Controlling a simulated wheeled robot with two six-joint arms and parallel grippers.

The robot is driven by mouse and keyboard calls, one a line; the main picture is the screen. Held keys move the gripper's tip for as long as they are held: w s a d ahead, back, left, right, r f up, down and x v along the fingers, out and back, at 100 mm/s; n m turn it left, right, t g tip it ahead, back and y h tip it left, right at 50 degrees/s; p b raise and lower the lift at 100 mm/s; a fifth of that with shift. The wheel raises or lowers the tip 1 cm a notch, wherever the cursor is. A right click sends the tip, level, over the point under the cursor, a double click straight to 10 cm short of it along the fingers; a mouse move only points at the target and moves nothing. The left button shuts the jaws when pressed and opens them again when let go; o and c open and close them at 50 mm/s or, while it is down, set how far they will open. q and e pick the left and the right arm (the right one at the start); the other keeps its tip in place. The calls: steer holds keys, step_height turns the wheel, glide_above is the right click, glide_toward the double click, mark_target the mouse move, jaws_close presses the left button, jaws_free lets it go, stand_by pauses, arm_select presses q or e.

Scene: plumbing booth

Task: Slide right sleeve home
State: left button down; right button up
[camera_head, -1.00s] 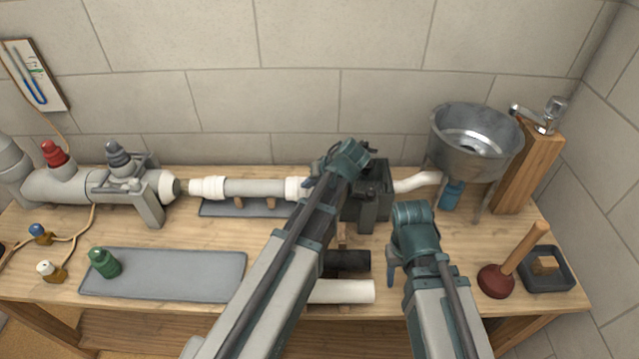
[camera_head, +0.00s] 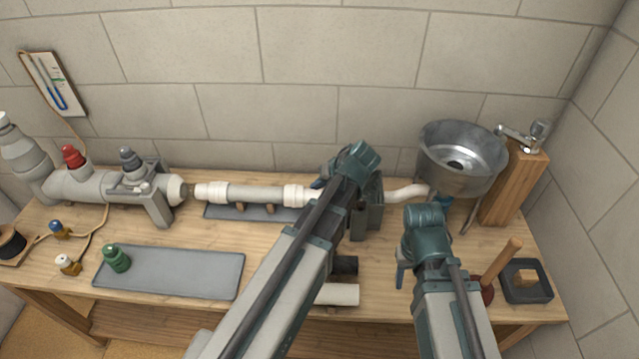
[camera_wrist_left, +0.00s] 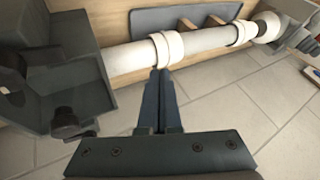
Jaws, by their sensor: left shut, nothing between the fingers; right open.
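The right sleeve (camera_head: 296,195) is a white collar at the right end of the grey-white pipe section (camera_head: 255,194). In the left wrist view the right sleeve (camera_wrist_left: 167,47) sits around the pipe, and a bare white pipe length shows between it and the dark clamp block (camera_wrist_left: 60,80). My left gripper (camera_head: 318,184) is shut and empty. Its fingertips (camera_wrist_left: 160,75) are at the sleeve's clamp-side edge; I cannot tell if they touch. The left sleeve (camera_head: 214,193) is at the pipe's other end. My right gripper (camera_head: 402,272) is open and empty, right of centre.
A grey valve assembly (camera_head: 120,190) stands at left, a metal sink basin (camera_head: 462,160) at right. A plunger (camera_head: 505,265) and dark tray (camera_head: 526,282) are at the front right.

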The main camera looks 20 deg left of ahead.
mark_target(305, 196)
arm_select(q)
steer(key=d, duration=0.2)
steer(key=w+d, duration=0.1)
steer(key=d+r, duration=0.1)
steer(key=d, duration=0.1)
steer(key=shift+w+d, duration=0.25)
steer(key=shift+d, duration=0.4)
steer(key=shift+a+f+b, duration=0.3)
steer(key=shift+a+f, duration=0.05)
steer(key=shift+f, duration=0.05)
arm_select(e)
steer(key=f+b, duration=0.7)
steer(key=b, duration=0.1)
steer(key=shift+d+f, duration=0.35)
steer(key=shift+d, duration=0.05)
arm_select(q)
steer(key=a+f, duration=0.5)
steer(key=w+a+f, duration=0.1)
steer(key=a+f, duration=0.1)
steer(key=a, duration=0.1)
steer(key=shift+w+a+f+p, duration=0.1)
steer(key=shift+a+f+p, duration=0.1)
steer(key=shift+p, duration=0.2)
arm_select(e)
steer(key=shift+r, duration=0.35)
arm_select(q)
steer(key=shift+a+r, duration=0.1)
steer(key=shift+a, duration=0.25)
